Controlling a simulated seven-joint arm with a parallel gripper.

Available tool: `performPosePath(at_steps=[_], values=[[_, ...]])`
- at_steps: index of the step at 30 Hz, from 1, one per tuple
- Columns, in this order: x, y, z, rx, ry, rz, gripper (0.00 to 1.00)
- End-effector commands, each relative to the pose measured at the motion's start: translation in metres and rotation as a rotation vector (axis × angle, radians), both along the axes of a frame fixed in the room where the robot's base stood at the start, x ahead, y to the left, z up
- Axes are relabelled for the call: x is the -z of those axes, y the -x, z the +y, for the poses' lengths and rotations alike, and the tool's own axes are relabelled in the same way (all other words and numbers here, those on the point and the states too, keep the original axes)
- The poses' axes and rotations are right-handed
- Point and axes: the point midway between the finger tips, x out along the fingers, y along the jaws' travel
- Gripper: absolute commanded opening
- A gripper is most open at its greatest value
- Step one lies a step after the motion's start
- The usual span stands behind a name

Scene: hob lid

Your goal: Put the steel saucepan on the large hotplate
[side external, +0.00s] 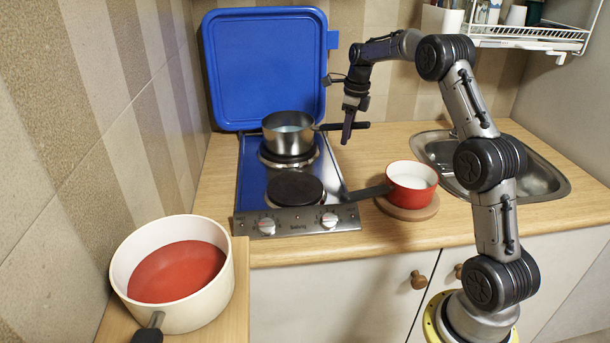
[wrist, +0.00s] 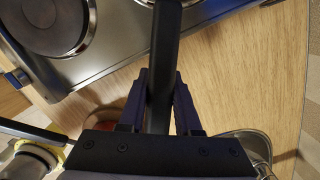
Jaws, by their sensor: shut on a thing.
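The steel saucepan (side external: 288,134) is upright at the rear of the hob, over the rear hotplate (side external: 314,158). This rear hotplate looks the larger of the two; the pan hides most of it. I cannot tell whether the pan's base touches it. My gripper (side external: 348,128) is shut on the pan's dark handle, which points right; the handle also runs between the fingers in the wrist view (wrist: 164,50). The front hotplate (side external: 295,188) is bare.
The blue hob lid (side external: 265,70) stands open behind the pan. A red pan (side external: 411,185) sits on a round wooden board right of the hob, its handle reaching the hob's front corner. A large cream pot (side external: 130,270) stands front left. The sink (side external: 540,180) is at right.

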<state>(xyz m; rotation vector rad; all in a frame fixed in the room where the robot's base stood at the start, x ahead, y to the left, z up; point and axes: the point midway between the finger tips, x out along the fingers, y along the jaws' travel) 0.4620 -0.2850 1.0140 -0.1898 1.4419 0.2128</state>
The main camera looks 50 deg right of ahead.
Motion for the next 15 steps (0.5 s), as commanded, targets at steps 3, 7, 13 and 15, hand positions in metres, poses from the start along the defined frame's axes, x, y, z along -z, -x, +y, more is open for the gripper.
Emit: performPosePath(at_steps=[3, 7, 13, 15], values=[[0.0018, -0.0009, 0.0018, -0.002, -0.003, 0.005, 0.0], [0.0013, -0.0022, 0.0025, -0.002, -0.003, 0.004, 0.0], [0.0007, -0.0028, 0.0025, -0.002, -0.002, 0.003, 0.0], [0.0005, -0.0028, 0.0024, -0.002, -0.001, 0.002, 0.36]])
